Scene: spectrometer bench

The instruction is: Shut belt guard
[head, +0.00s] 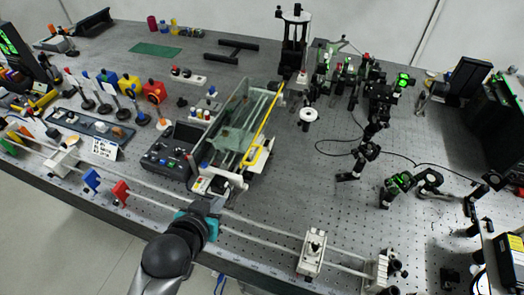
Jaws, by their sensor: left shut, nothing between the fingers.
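The belt guard (236,118) is a clear panel on the belt unit in the middle of the bench. A yellow bar (265,125) runs along the unit's right side and ends in a loop at the near end. The panel seems to stand up along the left side of the unit, but its exact angle is hard to tell. My left gripper (214,204) is shut and empty, at the near edge of the bench, below and apart from the guard. Its fingertips are small and partly hidden by its own body. My right gripper is not in view.
A dark control box (172,150) stands left of the belt unit. A pale rail (255,236) runs along the near edge, with a white carriage (312,253) on it. Optical mounts (385,100) and cables crowd the right. Bare perforated benchtop (310,190) lies right of the unit.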

